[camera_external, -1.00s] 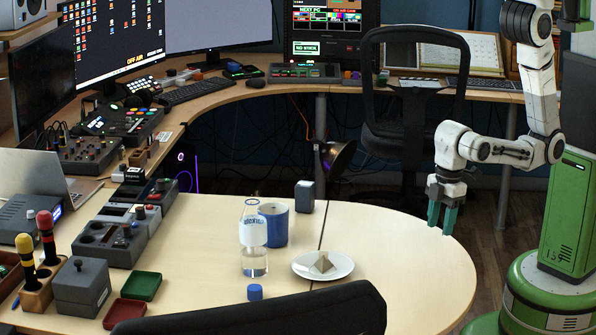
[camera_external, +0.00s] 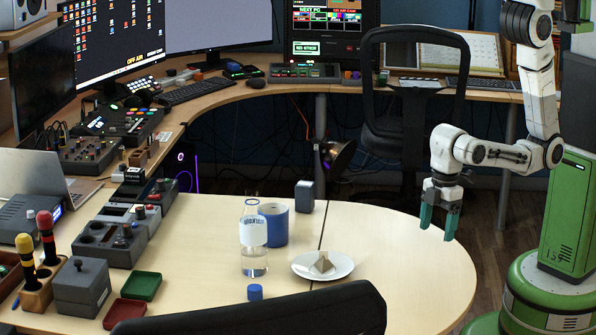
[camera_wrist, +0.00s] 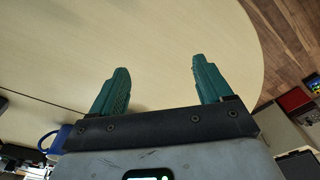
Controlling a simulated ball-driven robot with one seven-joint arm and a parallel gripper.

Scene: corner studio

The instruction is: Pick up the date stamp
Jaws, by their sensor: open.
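I cannot clearly pick out the date stamp by its shape. A small dark grey block (camera_external: 304,196) stands upright on the pale table behind the blue mug; its details are too small to tell. A grey box with a knob (camera_external: 82,287) stands at the table's left front. My gripper (camera_external: 438,220) hangs above the right part of the table, right of the white plate, pointing down. In the wrist view, its two green fingers (camera_wrist: 160,72) are apart with nothing between them, over bare tabletop.
A clear bottle (camera_external: 254,256), a blue mug (camera_external: 277,225), a blue cap (camera_external: 254,292) and a white plate (camera_external: 341,270) with a grey pyramid stand mid-table. A black chair back (camera_external: 260,315) covers the front edge. The table's right end (camera_external: 425,275) is bare.

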